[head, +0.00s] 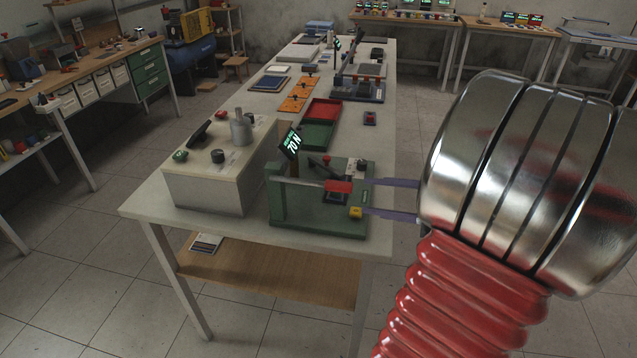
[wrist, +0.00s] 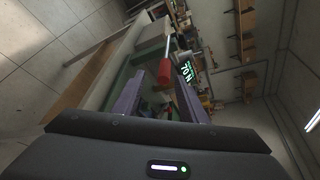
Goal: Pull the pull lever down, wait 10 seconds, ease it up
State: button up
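The pull lever is a pale metal bar with a red grip (head: 338,186), lying about level across a green fixture (head: 290,212) at the table's near end. A display (head: 290,142) on the fixture reads 70 N. My gripper (head: 366,197) comes from the right, its two purple fingers apart and their tips close to the right of the red grip. In the wrist view the red grip (wrist: 166,74) shows between the lines of the open fingers (wrist: 160,88), just beyond or level with their tips. I cannot tell whether they touch it. Nothing is held.
A beige box (head: 210,190) with knobs and a metal cylinder stands left of the fixture. A yellow block (head: 355,212) sits low at the fixture's right front, near the lower finger. Red and green trays (head: 322,112) lie behind. The table's front edge is close.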

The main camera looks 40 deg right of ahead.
aim_at(326, 186)
jog(key=shift+s+d+r+m+t, duration=0.1)
jog(key=shift+s+d+m+t, duration=0.2)
jog(key=shift+d, duration=0.25)
jog(key=shift+x, duration=6.9)
jog(key=shift+d, duration=0.1)
jog(key=shift+c, duration=0.6)
grip_shut()
jog(key=shift+f, duration=0.2)
